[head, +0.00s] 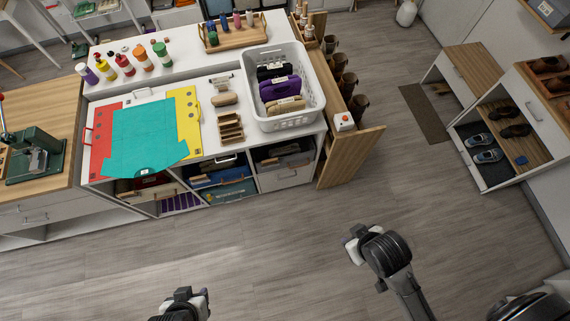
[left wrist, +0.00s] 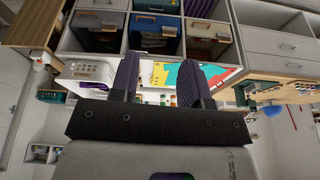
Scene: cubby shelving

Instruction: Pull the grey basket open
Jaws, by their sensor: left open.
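The grey basket (head: 286,176) sits in the right lower cubby of the white workbench, its front with a handle facing me and dark contents above its rim. In the left wrist view, which looks upside down, the grey basket (left wrist: 98,22) is at the upper left. My left gripper (head: 184,293) is at the bottom of the head view, out over the floor and well apart from the basket. In the left wrist view its two dark fingers (left wrist: 150,62) stand apart with nothing between them. My right gripper (head: 352,242) is over the floor to the right; its finger gap is unclear.
A tall wood-fronted pull-out (head: 347,157) stands out just right of the grey basket. A white crate (head: 291,122) is on the worktop. The grey floor (head: 270,240) in front is clear.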

